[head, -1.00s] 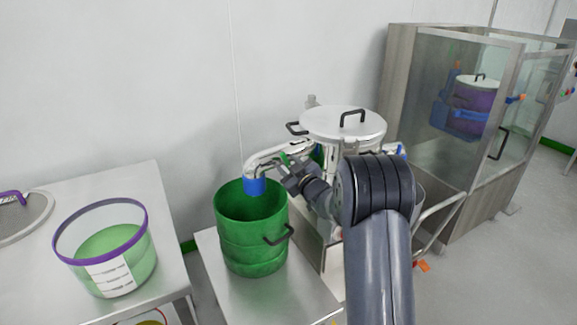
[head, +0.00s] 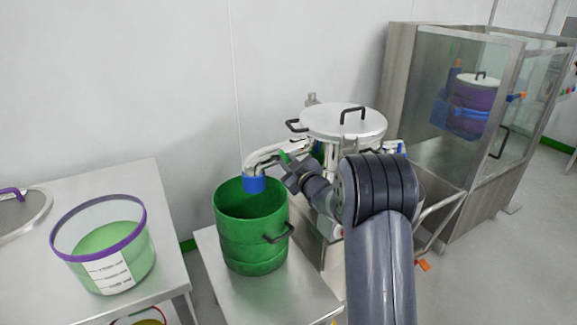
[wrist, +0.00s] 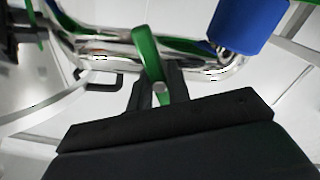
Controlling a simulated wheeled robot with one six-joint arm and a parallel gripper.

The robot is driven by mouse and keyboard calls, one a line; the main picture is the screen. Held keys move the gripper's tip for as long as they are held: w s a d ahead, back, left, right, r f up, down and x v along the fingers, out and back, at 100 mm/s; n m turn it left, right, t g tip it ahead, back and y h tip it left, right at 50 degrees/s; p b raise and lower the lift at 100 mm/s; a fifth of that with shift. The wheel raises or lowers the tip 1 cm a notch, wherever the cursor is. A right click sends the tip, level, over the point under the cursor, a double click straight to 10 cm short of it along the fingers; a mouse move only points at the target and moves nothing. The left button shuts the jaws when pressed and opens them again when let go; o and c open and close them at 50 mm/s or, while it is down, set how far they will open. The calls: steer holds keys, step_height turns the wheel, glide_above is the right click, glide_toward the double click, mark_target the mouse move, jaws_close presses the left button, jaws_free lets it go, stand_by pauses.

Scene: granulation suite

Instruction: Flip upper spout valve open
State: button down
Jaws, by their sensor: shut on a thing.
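The upper spout is a shiny bent metal pipe (head: 262,159) on the vessel with the white lid (head: 343,122). It ends in a blue outlet (head: 254,185) above a green drum. In the wrist view the pipe (wrist: 205,66) runs across the top, with the blue outlet (wrist: 240,24) at upper right. A green valve handle (wrist: 147,52) stands upright in front of the pipe. My gripper (wrist: 160,90) is shut on its lower end. In the head view my gripper (head: 291,172) is beside the pipe, and little of the handle shows.
The open green drum (head: 251,235) stands on a small metal table (head: 300,295) under the outlet. A clear tub with a purple rim (head: 97,213) is on the left table. A glass-sided cabinet (head: 440,100) stands at right. The wall behind is bare.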

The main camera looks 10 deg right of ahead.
steer(key=n+b, duration=0.1)
steer(key=b, duration=0.1)
steer(key=n+b, duration=0.2)
steer(key=shift+f, duration=0.35)
steer(key=n+b, duration=0.2)
steer(key=b, duration=0.1)
steer(key=shift+n, duration=0.4)
steer(key=n+b, duration=0.4)
steer(key=n, duration=0.1)
steer(key=shift+r, duration=0.2)
steer(key=shift+n+b, duration=0.3)
steer(key=shift+n, duration=0.1)
steer(key=c, duration=1.3)
jaws_free()
steer(key=shift+c, duration=0.2)
steer(key=v, duration=1)
steer(key=shift+s+p, duration=0.3)
steer(key=shift+s, duration=0.1)
